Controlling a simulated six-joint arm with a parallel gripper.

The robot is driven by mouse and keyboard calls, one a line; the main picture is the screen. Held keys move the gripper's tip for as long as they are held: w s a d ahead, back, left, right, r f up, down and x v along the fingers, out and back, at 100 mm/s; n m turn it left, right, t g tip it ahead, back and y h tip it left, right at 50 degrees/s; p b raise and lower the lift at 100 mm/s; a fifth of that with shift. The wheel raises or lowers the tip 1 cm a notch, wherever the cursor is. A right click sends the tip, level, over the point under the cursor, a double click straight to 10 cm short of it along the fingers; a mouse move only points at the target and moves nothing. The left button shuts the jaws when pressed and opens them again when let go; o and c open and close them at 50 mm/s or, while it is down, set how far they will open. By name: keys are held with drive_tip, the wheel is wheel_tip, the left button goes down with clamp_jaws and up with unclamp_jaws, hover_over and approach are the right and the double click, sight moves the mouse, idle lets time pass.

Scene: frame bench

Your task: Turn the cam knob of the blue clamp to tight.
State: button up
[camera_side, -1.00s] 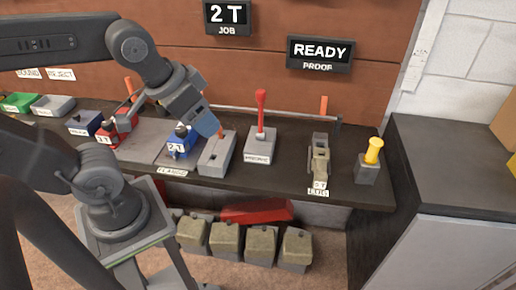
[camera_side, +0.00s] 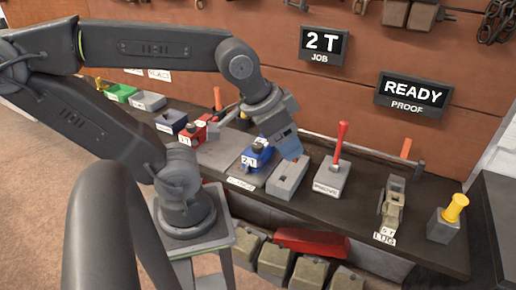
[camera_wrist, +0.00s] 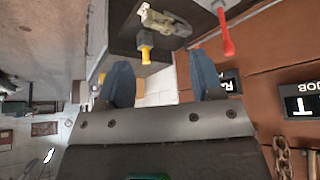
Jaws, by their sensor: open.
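The blue clamp is not in the wrist view.
A red clamp (camera_side: 192,135) stands left of the blue one. A red-handled lever (camera_side: 341,138), a tan clamp (camera_side: 393,203) and a yellow-topped post (camera_side: 455,208) stand to the right. Signs read 2 T JOB (camera_side: 325,45) and READY PROOF (camera_side: 413,93).

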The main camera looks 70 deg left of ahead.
drive_tip(key=shift+o, duration=0.7)
drive_tip(key=shift+a, duration=0.1)
drive_tip(key=n+g, duration=0.6)
drive_tip(key=n, duration=2.4)
hover_over(258, 145)
wheel_tip(258, 145, down, 10)
wheel_tip(258, 145, down, 13)
drive_tip(key=shift+f, duration=0.2)
drive_tip(key=c, duration=0.9)
